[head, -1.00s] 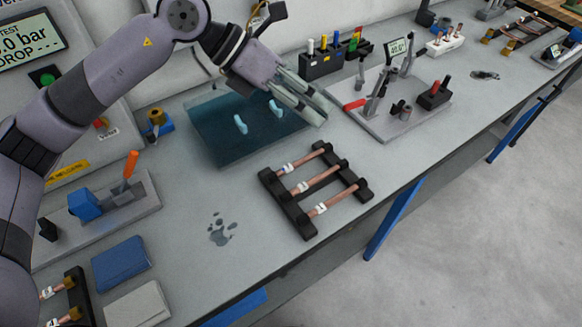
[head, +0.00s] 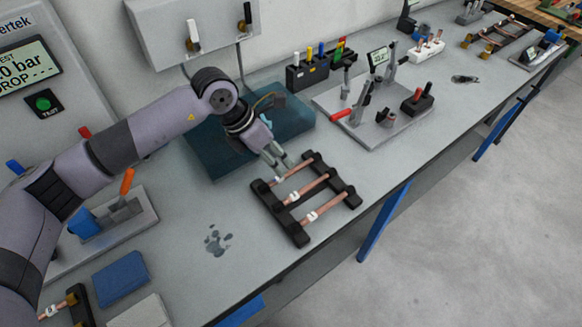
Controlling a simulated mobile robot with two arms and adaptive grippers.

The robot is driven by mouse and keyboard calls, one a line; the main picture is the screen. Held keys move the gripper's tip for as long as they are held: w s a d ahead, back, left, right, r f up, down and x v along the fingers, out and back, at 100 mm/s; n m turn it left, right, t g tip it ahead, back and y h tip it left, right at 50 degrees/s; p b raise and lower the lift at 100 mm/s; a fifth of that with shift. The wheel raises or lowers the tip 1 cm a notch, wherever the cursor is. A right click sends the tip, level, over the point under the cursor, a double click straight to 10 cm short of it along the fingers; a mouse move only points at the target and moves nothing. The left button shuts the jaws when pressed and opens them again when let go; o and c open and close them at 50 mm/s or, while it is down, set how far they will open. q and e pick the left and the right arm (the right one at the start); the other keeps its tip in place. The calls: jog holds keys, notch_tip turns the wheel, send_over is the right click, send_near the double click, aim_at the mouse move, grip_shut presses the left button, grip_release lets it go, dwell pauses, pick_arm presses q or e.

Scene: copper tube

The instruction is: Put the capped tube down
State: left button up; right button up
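My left gripper (head: 279,163) is just above the far-left end of a black rack (head: 294,232), near its first copper tube (head: 302,176). Its two fingers look a little apart, with no tube seen between them. Several copper tubes with white labels lie across this rack. At the lower left, another black rack (head: 84,312) holds tubes with brass-coloured ends (head: 72,299), partly cut off by the frame and my arm. I cannot tell which tube is the capped one. My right gripper is not in view.
A dark teal mat (head: 205,150) lies behind my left gripper, partly hidden by my arm. A fixture plate (head: 385,130) with a red-handled clamp stands to the right. Blue (head: 120,278) and grey pads lie at the lower left. Bench space around the grey stain (head: 217,240) is clear.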

aim_at(288, 172)
pick_arm(q)
jog(key=p+x, duration=0.2)
jog(key=x, duration=0.2)
jog(key=shift+w+d+f+p, duration=0.15)
jog(key=shift+f+p, duration=0.15)
jog(key=shift+w+d+f, duration=0.1)
jog(key=shift+d+f, duration=0.1)
jog(key=shift+f, duration=0.25)
grip_shut()
